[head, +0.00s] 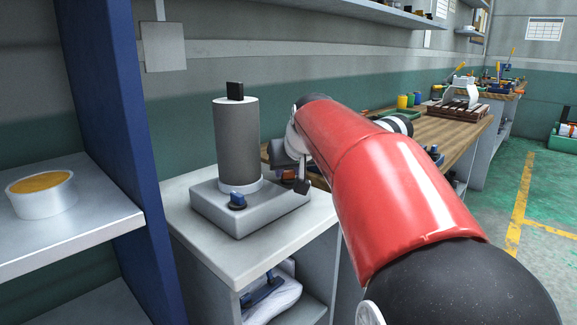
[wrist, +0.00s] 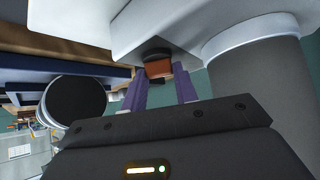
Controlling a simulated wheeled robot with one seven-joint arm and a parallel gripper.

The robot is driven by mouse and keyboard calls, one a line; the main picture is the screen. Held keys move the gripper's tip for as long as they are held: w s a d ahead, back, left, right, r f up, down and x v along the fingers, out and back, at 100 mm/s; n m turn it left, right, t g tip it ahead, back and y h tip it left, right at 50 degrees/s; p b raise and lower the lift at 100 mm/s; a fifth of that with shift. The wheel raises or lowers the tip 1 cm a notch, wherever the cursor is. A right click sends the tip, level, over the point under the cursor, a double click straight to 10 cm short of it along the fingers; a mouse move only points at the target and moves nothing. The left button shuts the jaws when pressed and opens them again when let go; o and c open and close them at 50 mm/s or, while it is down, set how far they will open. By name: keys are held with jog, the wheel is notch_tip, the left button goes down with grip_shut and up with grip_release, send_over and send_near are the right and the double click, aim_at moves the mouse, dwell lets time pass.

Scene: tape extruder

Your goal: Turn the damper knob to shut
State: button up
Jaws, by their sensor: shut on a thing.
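The machine has a grey base (head: 240,217) with a tall dark grey cylinder (head: 237,145) and a black block on top. An orange-brown knob (head: 289,175) with a dark part sits on the base's right side. A blue knob (head: 237,200) is at the front corner. Neither knob's label is readable, so I cannot tell by name which is the damper knob. In the wrist view the orange-brown knob (wrist: 158,68) lies between the two purple fingertips of my gripper (wrist: 160,76), which is shut on it. In the head view my red arm hides part of the gripper.
The machine stands on a light cabinet top (head: 190,236) with a blue upright (head: 115,130) to its left. A tub with orange contents (head: 42,196) sits on the left shelf. A wooden workbench (head: 440,132) with several items runs behind my arm. Open green floor lies at right.

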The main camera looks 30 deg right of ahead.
jog(key=shift+d+n+y, duration=0.25)
jog(key=shift+n+y, duration=0.75)
jog(key=shift+n, duration=0.2)
jog(key=shift+d+n+y+b, duration=0.1)
jog(key=shift+n+y+b, duration=0.35)
jog(key=shift+n+y, duration=0.95)
jog(key=shift+n, duration=0.4)
jog(key=o, duration=1)
jog(key=v, duration=0.7)
jog(key=shift+s+r, duration=0.15)
jog(key=shift+r, duration=0.2)
jog(key=shift+d, duration=0.1)
